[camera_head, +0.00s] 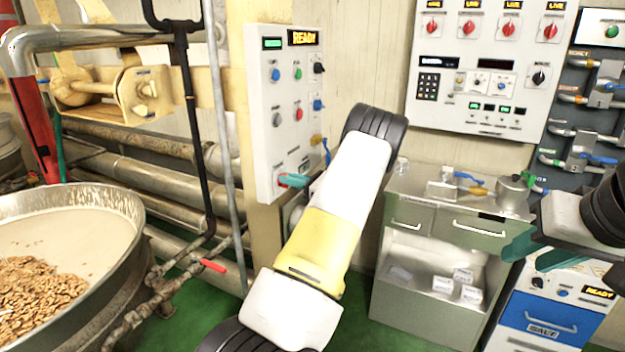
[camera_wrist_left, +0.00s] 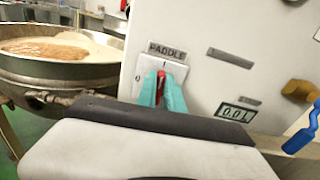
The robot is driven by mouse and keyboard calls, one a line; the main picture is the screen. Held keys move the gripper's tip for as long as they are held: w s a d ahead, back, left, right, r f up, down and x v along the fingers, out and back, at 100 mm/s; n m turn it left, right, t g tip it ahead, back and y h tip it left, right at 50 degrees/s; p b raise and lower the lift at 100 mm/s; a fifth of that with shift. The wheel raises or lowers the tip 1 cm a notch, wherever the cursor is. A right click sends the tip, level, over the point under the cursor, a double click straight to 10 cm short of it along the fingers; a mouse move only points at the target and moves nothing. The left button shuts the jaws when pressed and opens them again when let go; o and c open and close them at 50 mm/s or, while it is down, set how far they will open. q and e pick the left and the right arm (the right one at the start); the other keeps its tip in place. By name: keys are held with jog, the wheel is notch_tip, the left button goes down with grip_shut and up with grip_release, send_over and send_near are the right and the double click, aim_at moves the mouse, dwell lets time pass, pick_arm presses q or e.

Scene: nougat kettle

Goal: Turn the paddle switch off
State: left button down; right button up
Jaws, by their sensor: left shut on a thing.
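The paddle switch shows in the left wrist view as a red handle (camera_wrist_left: 161,88) on a white plate under a "PADDLE" label (camera_wrist_left: 166,49). An "I" mark is above the handle and an "O" is to its left. The handle stands about upright, towards the "I". My left gripper (camera_wrist_left: 163,92) has its teal fingers shut on the handle, one on each side, hiding part of it. In the head view my left gripper (camera_head: 293,180) is at the lower part of the white control panel (camera_head: 285,75). My right gripper (camera_head: 535,250) is at the right, apart from the switch, with its teal fingers spread and empty.
A large kettle (camera_head: 130,200) with nuts and pale mix stands at the left. A small blue handle (camera_wrist_left: 301,135) sticks out right of the switch. A cabinet (camera_head: 405,242) stands right of my left arm.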

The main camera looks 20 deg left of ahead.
pick_arm(q)
jog(key=n, duration=0.6)
jog(key=s+n, duration=0.1)
jog(key=n, duration=0.2)
jog(key=shift+f, duration=0.2)
jog(key=n, duration=0.4)
jog(key=shift+f+n, duration=0.25)
jog(key=shift+n, duration=0.05)
jog(key=shift+s+f+n, duration=0.1)
jog(key=shift+f+n, duration=0.1)
jog(key=shift+n, duration=1.7)
jog(key=c, duration=1.5)
grip_release()
jog(key=shift+o, duration=0.2)
